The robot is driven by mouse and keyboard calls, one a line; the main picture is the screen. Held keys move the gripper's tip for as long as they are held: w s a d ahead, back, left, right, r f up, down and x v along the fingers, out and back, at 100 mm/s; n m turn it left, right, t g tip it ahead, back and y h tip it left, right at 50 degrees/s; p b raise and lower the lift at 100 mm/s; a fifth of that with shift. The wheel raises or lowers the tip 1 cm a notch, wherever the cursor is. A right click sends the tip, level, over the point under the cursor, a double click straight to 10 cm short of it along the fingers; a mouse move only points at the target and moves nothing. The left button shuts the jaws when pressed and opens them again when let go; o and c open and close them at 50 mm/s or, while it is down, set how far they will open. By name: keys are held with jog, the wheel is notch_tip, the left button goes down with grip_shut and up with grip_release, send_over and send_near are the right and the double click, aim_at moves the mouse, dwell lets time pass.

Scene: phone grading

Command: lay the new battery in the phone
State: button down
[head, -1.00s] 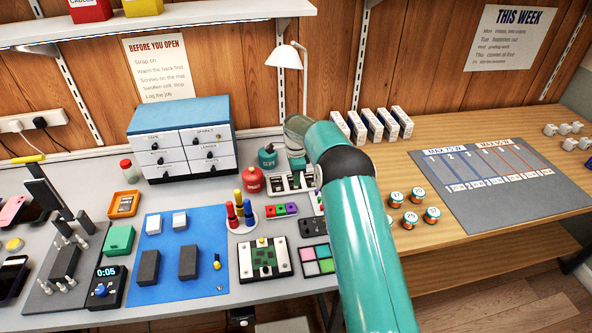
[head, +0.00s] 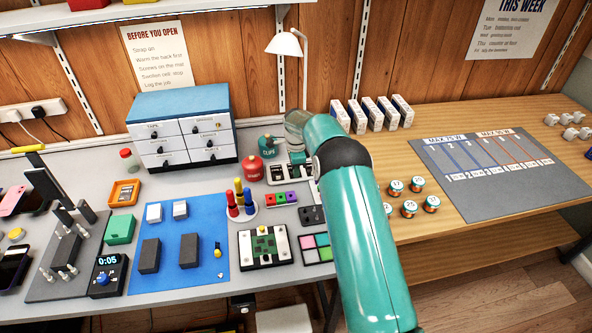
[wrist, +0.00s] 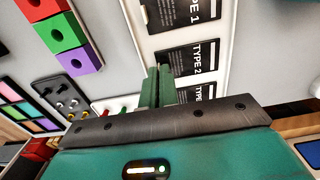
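Black batteries labelled TYPE 1 (wrist: 187,14), TYPE 2 (wrist: 195,57) and a further TYPE battery (wrist: 200,93) lie in a white tray (wrist: 138,42). In the head view this tray (head: 277,181) is partly behind my arm. My gripper (wrist: 157,75) is over the tray, with its green fingers close together at the near end of the TYPE 2 battery. Whether they hold it is hidden. A frame with a green board (head: 264,243) sits at the bench front; I cannot tell if it is the phone. Other phones (head: 14,268) lie at the far left.
A blue mat (head: 203,268) holds dark and white blocks. Screwdrivers (head: 240,200), red and green bottles (head: 252,168) and coloured blocks (head: 281,198) crowd the area beside the tray. Small jars (head: 409,208) stand right of my arm. The grey chart mat (head: 500,205) has free room.

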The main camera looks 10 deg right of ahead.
jog(key=shift+r, duration=2.45)
